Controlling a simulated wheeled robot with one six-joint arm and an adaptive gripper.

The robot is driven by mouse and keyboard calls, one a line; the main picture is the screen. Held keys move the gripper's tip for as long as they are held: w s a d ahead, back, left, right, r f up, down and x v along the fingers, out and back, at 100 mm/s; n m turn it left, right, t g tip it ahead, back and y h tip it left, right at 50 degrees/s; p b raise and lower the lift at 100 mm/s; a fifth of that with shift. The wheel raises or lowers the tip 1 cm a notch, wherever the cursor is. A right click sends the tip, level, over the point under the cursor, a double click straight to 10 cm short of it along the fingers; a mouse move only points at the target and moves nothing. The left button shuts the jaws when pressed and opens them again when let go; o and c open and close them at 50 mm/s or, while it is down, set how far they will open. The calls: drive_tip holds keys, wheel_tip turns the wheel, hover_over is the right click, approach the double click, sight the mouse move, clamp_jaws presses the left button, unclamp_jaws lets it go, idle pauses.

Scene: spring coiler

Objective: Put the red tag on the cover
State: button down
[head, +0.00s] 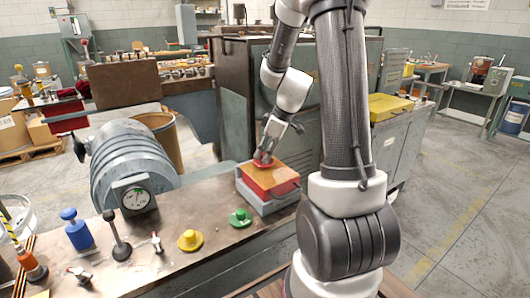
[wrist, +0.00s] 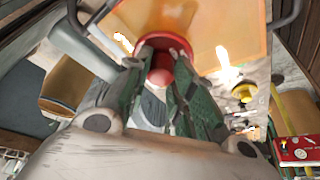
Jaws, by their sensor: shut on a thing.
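The red tag (head: 264,162) is a round disc with a knob. My gripper (head: 267,152) points down over the orange-topped cover (head: 281,177), near its far left side, with the tag at its tips. In the wrist view my gripper (wrist: 160,88) is shut on the red tag's knob (wrist: 161,76), between two green-padded fingers. The tag's disc faces the orange surface of the cover (wrist: 225,35). The tag is at or just above the cover; I cannot tell if they touch.
The cover sits on a grey box on a metal bench (head: 165,222). A green tag (head: 240,218), a yellow tag (head: 190,240), a black lever (head: 117,237) and a blue-topped object (head: 76,230) stand on the bench. A large grey drum with a gauge (head: 131,197) is at the left.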

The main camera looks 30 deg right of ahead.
drive_tip(key=shift+f, duration=0.6)
idle(0.5)
drive_tip(key=c, duration=1.1)
unclamp_jaws()
drive_tip(key=shift+c, duration=0.2)
drive_tip(key=w+a+r+v, duration=0.1)
drive_tip(key=v, duration=1.1)
drive_tip(key=w+a+v, duration=0.2)
drive_tip(key=v, duration=1)
drive_tip(key=shift+r, duration=0.45)
drive_tip(key=shift+w, duration=0.1)
